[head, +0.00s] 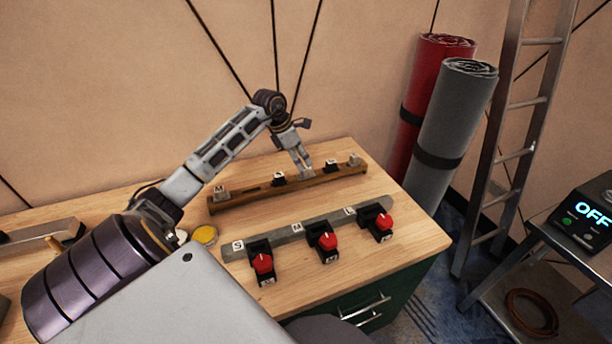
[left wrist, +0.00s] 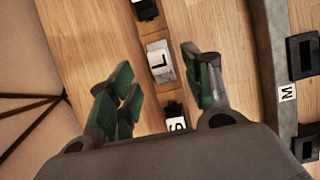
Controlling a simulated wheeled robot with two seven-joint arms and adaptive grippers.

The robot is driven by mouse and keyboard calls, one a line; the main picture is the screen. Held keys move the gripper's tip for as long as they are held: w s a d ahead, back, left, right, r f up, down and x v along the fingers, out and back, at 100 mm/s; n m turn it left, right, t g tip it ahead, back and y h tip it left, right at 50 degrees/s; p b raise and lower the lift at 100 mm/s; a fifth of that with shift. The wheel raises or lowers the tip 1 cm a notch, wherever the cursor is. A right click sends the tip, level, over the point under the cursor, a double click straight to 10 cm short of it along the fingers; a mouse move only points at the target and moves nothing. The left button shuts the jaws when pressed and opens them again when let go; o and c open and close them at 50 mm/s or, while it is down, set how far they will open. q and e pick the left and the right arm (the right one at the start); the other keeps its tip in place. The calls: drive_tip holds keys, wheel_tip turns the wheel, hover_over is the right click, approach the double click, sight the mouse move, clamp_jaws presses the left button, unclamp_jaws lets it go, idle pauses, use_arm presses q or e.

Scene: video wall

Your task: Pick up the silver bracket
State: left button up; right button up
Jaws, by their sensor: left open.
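A silver bracket (left wrist: 160,62) with an L label sits on the wooden rail (left wrist: 178,18), between my open left gripper's (left wrist: 160,88) fingers in the left wrist view. The fingers stand on either side of it; I cannot tell whether they touch it. In the head view my left gripper (head: 304,169) is over the middle of the wooden rail (head: 245,198) and mostly hides that bracket. Other silver pieces sit at the rail's left end (head: 221,192) and right end (head: 354,160). My right gripper is not in view.
Dark pieces (head: 279,179) sit on the rail beside the bracket. In front lies a grey strip (head: 290,232) with letter labels and three black clamps with red knobs (head: 327,241). A yellow round item (head: 204,235) is at left. Rolled mats (head: 455,110) and a ladder stand right.

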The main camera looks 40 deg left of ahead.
sight(305, 167)
use_arm(q)
drive_tip(key=shift+f, duration=0.2)
idle(0.3)
drive_tip(key=shift+x, duration=2.45)
drive_tip(key=shift+a, duration=0.1)
drive_tip(key=shift+c, duration=0.3)
clamp_jaws()
